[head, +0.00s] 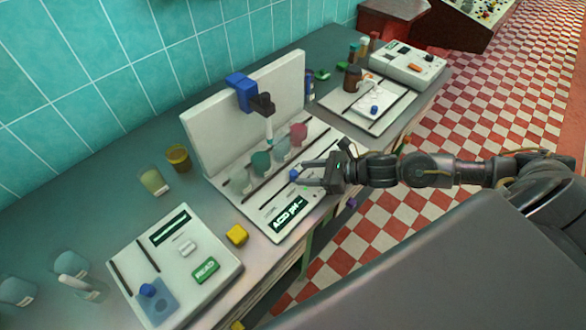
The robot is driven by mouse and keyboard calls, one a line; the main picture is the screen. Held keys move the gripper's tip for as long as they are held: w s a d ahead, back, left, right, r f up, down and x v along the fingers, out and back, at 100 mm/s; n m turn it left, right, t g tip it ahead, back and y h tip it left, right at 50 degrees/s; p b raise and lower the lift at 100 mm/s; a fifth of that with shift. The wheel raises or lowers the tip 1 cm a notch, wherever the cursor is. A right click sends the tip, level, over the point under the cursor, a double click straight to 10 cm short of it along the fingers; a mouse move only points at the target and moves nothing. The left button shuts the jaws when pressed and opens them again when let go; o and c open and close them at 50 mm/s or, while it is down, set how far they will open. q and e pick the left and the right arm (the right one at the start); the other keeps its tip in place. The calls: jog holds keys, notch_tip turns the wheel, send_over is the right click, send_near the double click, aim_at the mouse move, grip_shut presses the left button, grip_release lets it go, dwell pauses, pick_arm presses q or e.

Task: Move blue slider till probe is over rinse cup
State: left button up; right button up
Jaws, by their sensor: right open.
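The probe (268,128) hangs from a dark bracket under a blue carriage (238,88) on a white upright panel. Below it several cups stand in a row: a pale one (239,181), a teal one (261,163), a clear one (282,150) and a pink one (298,134). The probe tip is above the row, near the teal and clear cups. I cannot tell which is the rinse cup. The blue slider knob (293,174) sits on the slotted base. My right gripper (303,175) is open at the knob; contact is unclear. My left gripper is not in view.
A white device with a READ button (205,270) stands at the left front, beside a yellow block (237,235). Two small cups (154,181) stand behind it. Another white station (367,104) with a brown bottle (352,78) is at the back right. The wall is tiled teal.

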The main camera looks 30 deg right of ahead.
aim_at(297, 173)
jog(key=shift+p+x, duration=0.5)
jog(key=shift+x, duration=1.8)
jog(key=shift+s, duration=0.1)
grip_shut()
